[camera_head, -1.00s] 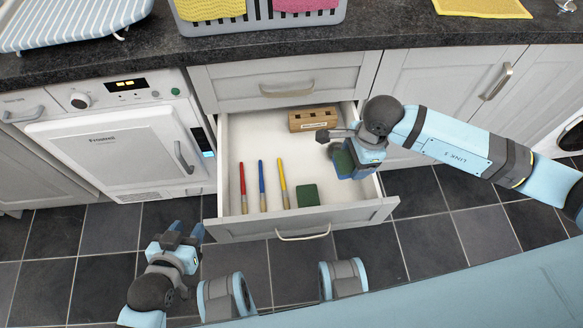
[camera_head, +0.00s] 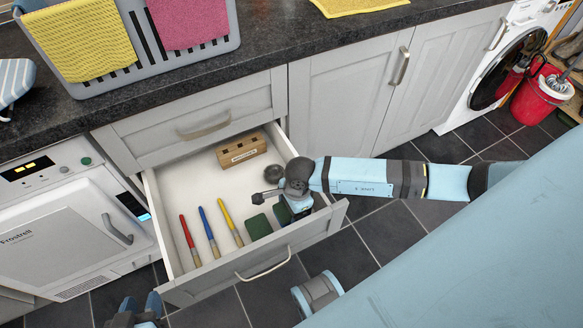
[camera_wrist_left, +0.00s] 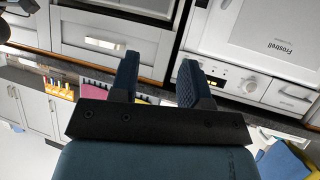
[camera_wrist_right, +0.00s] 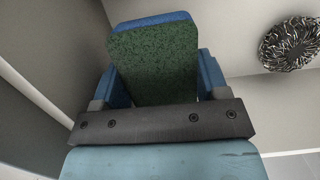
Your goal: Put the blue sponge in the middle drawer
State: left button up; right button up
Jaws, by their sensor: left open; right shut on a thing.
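The blue sponge (camera_wrist_right: 155,55) has a blue body and a green scouring face. My right gripper (camera_head: 290,207) is shut on it, and the sponge shows partly in the head view (camera_head: 282,213). They are at the front right of the open drawer (camera_head: 255,262), which sits below a shut drawer (camera_head: 205,125). Whether the sponge touches the drawer floor I cannot tell. My left gripper (camera_head: 141,304) is open and empty, low at the bottom edge of the head view, in front of the white appliance.
In the drawer lie a green-topped block (camera_head: 258,227), red (camera_head: 190,240), blue (camera_head: 209,232) and yellow (camera_head: 230,222) brushes, a wooden box (camera_head: 241,150) and a wire scrubber (camera_head: 273,174). The drawer's back left floor is clear. A cloth basket (camera_head: 165,60) stands on the worktop.

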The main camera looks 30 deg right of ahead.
notch_tip(320, 180, down, 5)
jog(key=shift+r+b, duration=0.1)
jog(key=shift+b, duration=0.4)
jog(key=o, duration=0.7)
jog(key=shift+c, duration=0.2)
pick_arm(q)
jog(key=shift+f, duration=0.1)
pick_arm(e)
jog(key=r, duration=0.3)
jog(key=d+r+p, duration=0.1)
jog(key=r, duration=0.3)
jog(key=r+p, duration=0.1)
jog(key=r, duration=0.3)
jog(key=shift+d+r, duration=0.15)
jog(key=shift+d, duration=0.2)
pick_arm(q)
jog(key=shift+s+a+p, duration=0.1)
jog(key=shift+a+p, duration=0.15)
jog(key=shift+p, duration=0.05)
pick_arm(e)
jog(key=shift+r, duration=0.35)
